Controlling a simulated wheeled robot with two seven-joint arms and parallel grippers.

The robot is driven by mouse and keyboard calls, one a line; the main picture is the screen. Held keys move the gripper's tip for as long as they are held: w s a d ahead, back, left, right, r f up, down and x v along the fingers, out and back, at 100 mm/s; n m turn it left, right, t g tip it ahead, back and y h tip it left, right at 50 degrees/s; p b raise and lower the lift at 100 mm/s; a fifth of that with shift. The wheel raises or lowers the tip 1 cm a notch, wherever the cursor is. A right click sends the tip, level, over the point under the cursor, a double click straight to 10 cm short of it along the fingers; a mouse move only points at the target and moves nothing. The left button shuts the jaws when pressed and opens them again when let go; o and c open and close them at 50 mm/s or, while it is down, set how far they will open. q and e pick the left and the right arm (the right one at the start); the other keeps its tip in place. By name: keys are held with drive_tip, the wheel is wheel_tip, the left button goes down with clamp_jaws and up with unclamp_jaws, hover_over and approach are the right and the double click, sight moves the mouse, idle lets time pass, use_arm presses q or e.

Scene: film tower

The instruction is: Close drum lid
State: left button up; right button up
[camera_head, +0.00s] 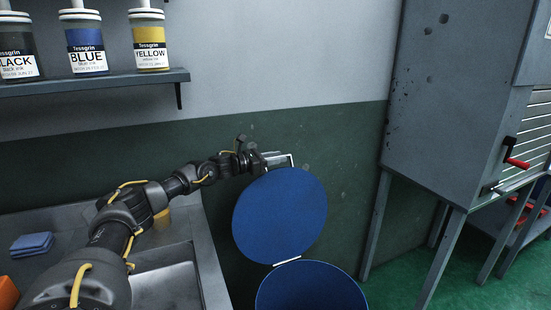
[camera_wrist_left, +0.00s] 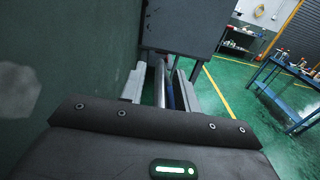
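The drum (camera_head: 310,290) is blue and stands at the bottom of the head view, its lower part cut off by the frame. Its round blue lid (camera_head: 280,215) is raised, tilted up from a pale hinge at the rim. My left gripper (camera_head: 280,161) is at the lid's upper edge, and the lid partly hides it. In the left wrist view, the two grey fingers of the left gripper (camera_wrist_left: 162,88) stand apart. A narrow blue strip, apparently the lid's edge (camera_wrist_left: 178,90), shows between them. I cannot tell whether they touch it. My right gripper is not in view.
A green and grey wall (camera_head: 330,140) stands behind the drum. A metal sink counter (camera_head: 205,255) is at left, under a shelf (camera_head: 100,84) of ink bottles. A grey cabinet (camera_head: 450,100) on legs stands at right. Green floor is clear between drum and cabinet.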

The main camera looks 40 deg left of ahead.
use_arm(q)
drive_tip(key=shift+r, duration=0.1)
clamp_jaws()
drive_tip(key=shift+s+d, duration=0.1)
drive_tip(key=shift+d, duration=0.05)
